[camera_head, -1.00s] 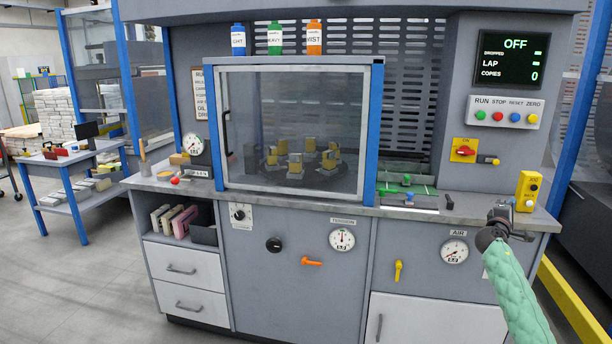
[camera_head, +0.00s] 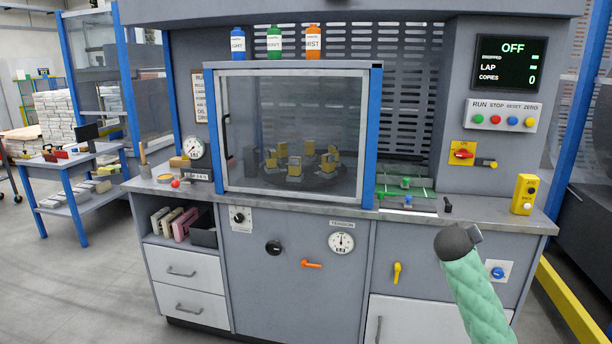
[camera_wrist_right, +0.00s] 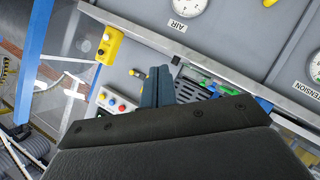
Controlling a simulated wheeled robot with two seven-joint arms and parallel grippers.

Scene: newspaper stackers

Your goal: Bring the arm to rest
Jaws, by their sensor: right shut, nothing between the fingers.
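My right arm (camera_head: 475,290), in a green quilted sleeve, reaches up from the lower right in the head view. Its dark wrist end (camera_head: 457,241) is in front of the cabinet, below the counter edge, and hides most of the fingers there. In the right wrist view my right gripper (camera_wrist_right: 158,72) has its two blue-grey fingers together with nothing between them. It touches nothing that I can see. My left gripper is not in view.
The grey counter (camera_head: 290,199) carries a glazed enclosure (camera_head: 292,130), a green-marked tray (camera_head: 420,193) and a yellow button box (camera_head: 524,194). A yellow handle (camera_head: 397,272) and blue knob (camera_head: 497,272) are on the cabinet front near my arm. The floor at left is open.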

